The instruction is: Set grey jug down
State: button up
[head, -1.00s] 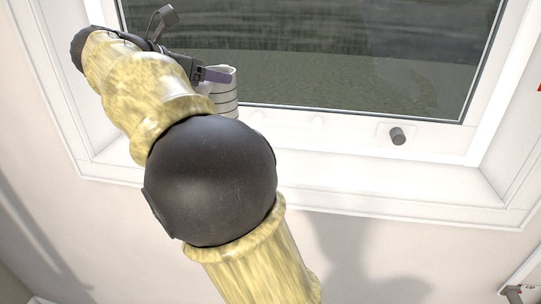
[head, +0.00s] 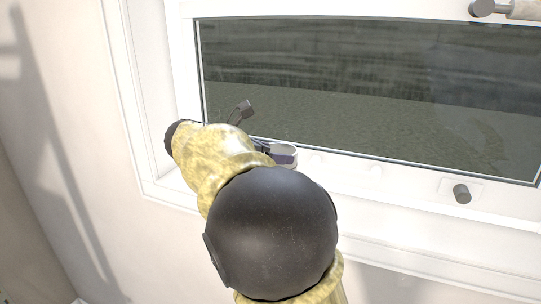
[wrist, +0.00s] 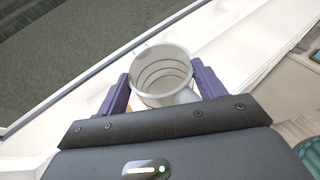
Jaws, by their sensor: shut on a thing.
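The grey jug (wrist: 162,72) is a pale, ribbed, open-topped vessel. In the wrist view I look into its empty-looking inside. My gripper (wrist: 163,88) has its two purple fingers on either side of the jug and is shut on it. In the head view only the jug's rim and upper side (head: 291,148) show beside my gripper (head: 283,158), in front of the lower window frame. My arm hides the rest of it. I cannot tell whether the jug's base touches the sill.
A window with a white frame (head: 400,185) and dark glass (head: 350,90) fills the back. A dark knob (head: 461,194) sits on the lower frame to the right.

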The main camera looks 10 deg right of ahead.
jog(key=shift+w+d+f, duration=0.1)
jog(key=shift+w+f, duration=0.05)
jog(key=shift+f, duration=0.45)
jog(key=o, duration=1.5)
jog(key=shift+o, duration=0.2)
jog(key=b+v, duration=0.2)
jog(key=v, duration=1)
